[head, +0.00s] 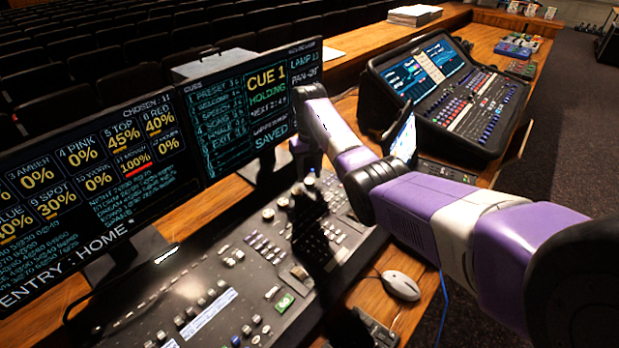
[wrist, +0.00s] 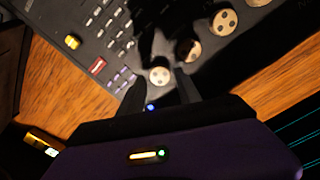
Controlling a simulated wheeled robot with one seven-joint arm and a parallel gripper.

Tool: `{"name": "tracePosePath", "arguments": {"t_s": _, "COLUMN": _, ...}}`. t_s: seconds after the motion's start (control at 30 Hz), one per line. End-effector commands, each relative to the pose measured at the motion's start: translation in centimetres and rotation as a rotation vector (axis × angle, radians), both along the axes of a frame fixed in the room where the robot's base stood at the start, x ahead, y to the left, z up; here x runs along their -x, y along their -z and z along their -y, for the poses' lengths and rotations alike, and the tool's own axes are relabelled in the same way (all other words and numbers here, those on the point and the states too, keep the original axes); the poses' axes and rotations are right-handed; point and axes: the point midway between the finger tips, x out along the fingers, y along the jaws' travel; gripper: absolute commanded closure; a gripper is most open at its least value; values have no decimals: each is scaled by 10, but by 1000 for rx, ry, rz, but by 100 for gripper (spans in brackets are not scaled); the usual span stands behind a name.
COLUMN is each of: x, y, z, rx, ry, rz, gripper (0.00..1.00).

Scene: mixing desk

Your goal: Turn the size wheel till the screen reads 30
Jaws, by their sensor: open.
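My gripper (head: 306,203) is over the back right part of the mixing desk (head: 222,262) in the head view. In the wrist view my gripper (wrist: 159,80) is open, its two dark fingers on either side of a pale round wheel (wrist: 160,76). I cannot tell whether they touch it. No label shows which is the size wheel. The screen (head: 240,100) reads "CUE 1 HOLDING"; its right column shows "LAMP 11" and a pan line. No size figure is readable.
A second screen (head: 90,180) with percentages stands at the left. A smaller console (head: 445,95) stands at the back right, beyond my arm. A white mouse (head: 400,286) lies on the wood right of the desk. Small keys and knobs crowd the desk around my gripper.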

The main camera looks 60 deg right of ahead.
Motion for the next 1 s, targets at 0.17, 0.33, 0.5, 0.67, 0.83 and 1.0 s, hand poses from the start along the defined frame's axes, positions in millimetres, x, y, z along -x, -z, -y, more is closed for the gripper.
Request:
{"name": "tracePosePath", "arguments": {"t_s": 0.17, "x": -1, "y": -30, "z": 1, "rx": 2, "ry": 1, "rz": 4, "gripper": 60}}
{"name": "tracePosePath", "arguments": {"t_s": 0.33, "x": -1, "y": -49, "z": 0, "rx": 1, "ry": 0, "rz": 2, "gripper": 60}}
{"name": "tracePosePath", "arguments": {"t_s": 0.5, "x": 0, "y": -55, "z": 0, "rx": -1, "ry": 0, "rz": 1, "gripper": 60}}
{"name": "tracePosePath", "arguments": {"t_s": 0.67, "x": 0, "y": -55, "z": 0, "rx": -1, "ry": 0, "rz": 1, "gripper": 60}}
{"name": "tracePosePath", "arguments": {"t_s": 0.83, "x": 0, "y": -55, "z": 0, "rx": -1, "ry": 0, "rz": 1, "gripper": 60}}
{"name": "tracePosePath", "arguments": {"t_s": 1.0, "x": 0, "y": -55, "z": 0, "rx": -1, "ry": 0, "rz": 1, "gripper": 60}}
